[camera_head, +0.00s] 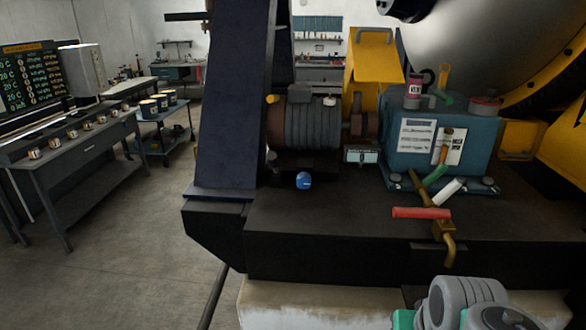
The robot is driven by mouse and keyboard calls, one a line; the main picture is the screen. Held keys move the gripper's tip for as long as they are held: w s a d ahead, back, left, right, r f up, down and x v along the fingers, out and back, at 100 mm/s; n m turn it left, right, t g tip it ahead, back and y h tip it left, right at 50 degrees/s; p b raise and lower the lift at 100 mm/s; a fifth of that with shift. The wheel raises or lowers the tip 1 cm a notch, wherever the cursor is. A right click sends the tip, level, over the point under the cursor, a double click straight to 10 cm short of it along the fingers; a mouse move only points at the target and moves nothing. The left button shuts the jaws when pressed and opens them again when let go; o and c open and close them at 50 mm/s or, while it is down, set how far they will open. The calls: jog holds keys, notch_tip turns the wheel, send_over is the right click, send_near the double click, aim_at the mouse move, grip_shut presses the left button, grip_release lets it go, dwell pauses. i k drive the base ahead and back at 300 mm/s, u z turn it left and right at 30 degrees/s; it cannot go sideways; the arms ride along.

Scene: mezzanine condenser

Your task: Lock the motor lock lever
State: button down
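A grey ribbed motor (313,122) sits on the dark machine base, right of a dark upright beam. I cannot tell for sure which part is its lock lever. A small yellow knob (272,98) shows at the motor's upper left. A red handle (421,213) lies roughly level on a brass valve (443,231) at the base's front edge. Beside it are a white handle (448,190) and a green handle (435,175) by the blue gearbox. Grey and green links of my arm show at the bottom right. My gripper is not in view.
The blue gearbox (440,135) carries a red-and-white can (414,91) and other small items. A blue round object (304,180) lies on the base in front of the motor. The dark beam (235,95) blocks the left side. Open floor (130,260) lies left.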

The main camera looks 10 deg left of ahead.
aim_at(272, 156)
jog(key=z, duration=2.3)
jog(key=k, duration=1)
jog(key=u, duration=2.45)
